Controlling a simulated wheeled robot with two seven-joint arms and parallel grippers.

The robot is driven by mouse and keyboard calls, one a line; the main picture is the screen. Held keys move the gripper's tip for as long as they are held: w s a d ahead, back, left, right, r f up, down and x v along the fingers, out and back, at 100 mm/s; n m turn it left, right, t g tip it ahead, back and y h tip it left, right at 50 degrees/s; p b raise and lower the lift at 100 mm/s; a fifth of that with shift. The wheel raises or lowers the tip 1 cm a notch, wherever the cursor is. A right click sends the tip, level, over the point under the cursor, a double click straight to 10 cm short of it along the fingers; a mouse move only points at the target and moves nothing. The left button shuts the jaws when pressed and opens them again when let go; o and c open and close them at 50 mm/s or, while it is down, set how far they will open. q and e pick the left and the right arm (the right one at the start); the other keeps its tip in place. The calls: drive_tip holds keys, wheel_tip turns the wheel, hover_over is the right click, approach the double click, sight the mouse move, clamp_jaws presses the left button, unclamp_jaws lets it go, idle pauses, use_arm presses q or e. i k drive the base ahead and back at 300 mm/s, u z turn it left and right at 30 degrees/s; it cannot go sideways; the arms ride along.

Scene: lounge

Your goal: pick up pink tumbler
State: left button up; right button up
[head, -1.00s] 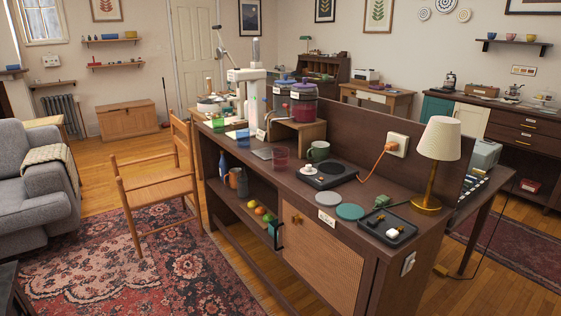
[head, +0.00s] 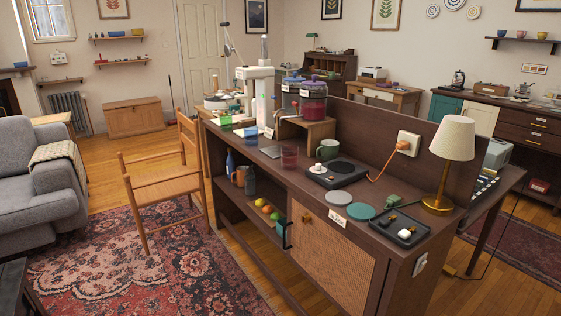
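Neither of my grippers shows in the head view.
A black hot plate (head: 337,173), round coasters, a black tray (head: 400,230) and a lamp (head: 450,150) stand on the sideboard to the right. Jars on a wooden stand (head: 305,129) are behind the tumbler. A wooden chair (head: 160,185) stands to the left. The rug (head: 130,260) in front is mostly clear.

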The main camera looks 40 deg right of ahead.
sight(289, 153)
drive_tip(key=i, duration=3.05)
drive_tip(key=z, duration=2.45)
